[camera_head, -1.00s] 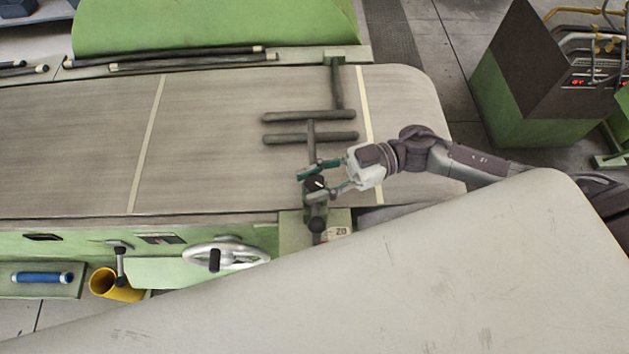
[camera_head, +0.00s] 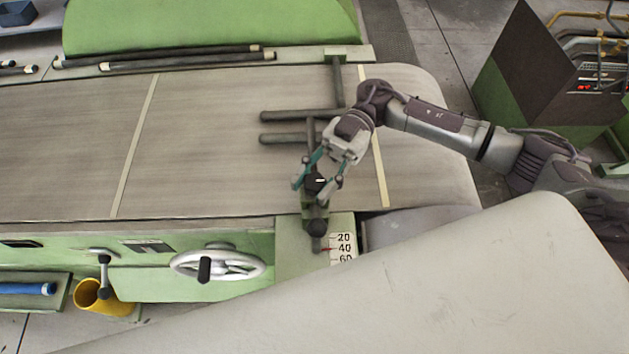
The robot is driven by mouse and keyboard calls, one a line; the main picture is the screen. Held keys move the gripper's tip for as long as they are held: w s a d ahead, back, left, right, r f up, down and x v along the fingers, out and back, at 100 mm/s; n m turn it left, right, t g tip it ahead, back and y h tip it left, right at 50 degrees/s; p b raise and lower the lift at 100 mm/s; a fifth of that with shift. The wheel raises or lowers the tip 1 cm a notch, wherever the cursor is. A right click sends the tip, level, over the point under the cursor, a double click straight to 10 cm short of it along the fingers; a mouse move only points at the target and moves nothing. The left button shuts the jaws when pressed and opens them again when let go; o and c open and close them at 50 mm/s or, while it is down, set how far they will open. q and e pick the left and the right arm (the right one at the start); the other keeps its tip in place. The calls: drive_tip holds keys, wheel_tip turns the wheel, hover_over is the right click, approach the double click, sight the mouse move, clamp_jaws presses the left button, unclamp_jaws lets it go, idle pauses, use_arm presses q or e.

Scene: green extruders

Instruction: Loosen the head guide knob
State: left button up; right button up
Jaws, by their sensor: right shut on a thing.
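The head guide knob (camera_head: 317,182) is a small black knob with a white mark. It sits on the dark guide bracket at the front edge of the machine's belt. My right gripper (camera_head: 318,184) reaches it from above and behind, its fingers shut on the knob from both sides and partly covering it. The guide's dark parallel bars (camera_head: 295,116) lie over the belt behind the gripper. My left gripper does not show.
A spoked handwheel (camera_head: 217,263) and a black-knobbed lever (camera_head: 104,262) are on the green front panel. A yellow cup (camera_head: 90,294) stands at lower left. A large pale surface (camera_head: 440,290) fills the lower right. The belt (camera_head: 220,150) is clear to the left.

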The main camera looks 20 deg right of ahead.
sight(314, 180)
idle(0.4)
drive_tip(key=o, duration=1.2)
drive_tip(key=shift+c, duration=0.2)
drive_tip(key=shift+r, duration=0.25)
wheel_tip(314, 180, up, 10)
drive_tip(key=shift+f, duration=0.2)
